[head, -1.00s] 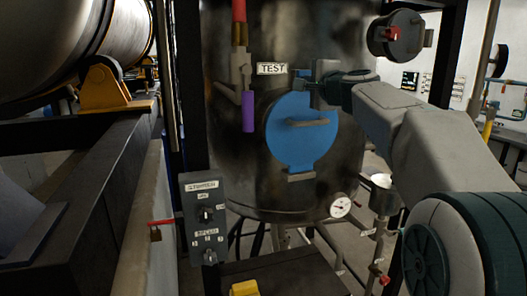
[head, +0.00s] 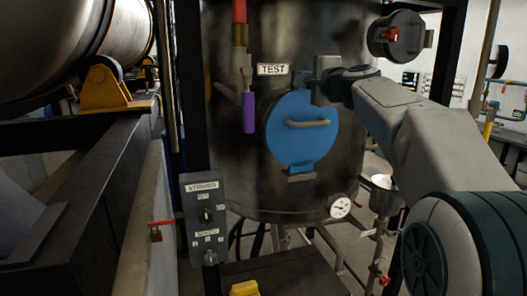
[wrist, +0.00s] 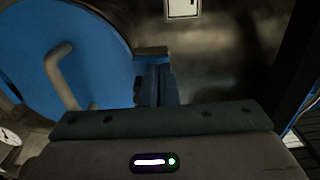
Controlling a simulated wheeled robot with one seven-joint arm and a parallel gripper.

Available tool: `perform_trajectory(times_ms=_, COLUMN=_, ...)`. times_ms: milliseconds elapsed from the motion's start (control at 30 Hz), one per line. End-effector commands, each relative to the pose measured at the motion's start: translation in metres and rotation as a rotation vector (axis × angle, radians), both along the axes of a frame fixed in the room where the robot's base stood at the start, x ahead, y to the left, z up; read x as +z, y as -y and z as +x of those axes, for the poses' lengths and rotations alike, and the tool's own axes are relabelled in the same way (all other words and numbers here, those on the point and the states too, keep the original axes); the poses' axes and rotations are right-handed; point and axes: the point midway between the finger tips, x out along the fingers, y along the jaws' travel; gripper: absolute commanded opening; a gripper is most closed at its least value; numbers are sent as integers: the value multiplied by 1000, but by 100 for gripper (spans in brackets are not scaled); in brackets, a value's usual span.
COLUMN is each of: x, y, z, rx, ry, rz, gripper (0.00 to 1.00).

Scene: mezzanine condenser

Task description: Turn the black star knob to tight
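A blue round hatch cover (head: 285,145) with a curved grey handle (head: 307,123) is on the front of the dark tank. It also shows at the left in the wrist view (wrist: 92,85). My gripper (head: 322,84) is at the cover's upper right edge, below and right of the TEST label (head: 272,69). In the wrist view its dark fingers (wrist: 157,82) look close together beside the cover's rim, just below a small bracket (wrist: 151,52). I cannot make out a black star knob; the gripper may hide it. Whether the fingers hold anything is unclear.
A purple-gripped lever (head: 248,113) hangs left of the cover. A grey switch box (head: 206,220) stands lower left. A dial gauge (head: 340,206) is on the tank's lower right. A dark round fitting with a red part (head: 398,35) is at upper right.

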Motion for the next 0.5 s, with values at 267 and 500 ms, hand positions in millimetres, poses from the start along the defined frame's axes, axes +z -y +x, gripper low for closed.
perform_trajectory(times_ms=267, x=2, y=-2, z=-7, rx=-5, ry=2, rz=0, gripper=0)
perform_trajectory(times_ms=500, x=1, y=3, z=-34, rx=2, ry=2, rz=0, gripper=0)
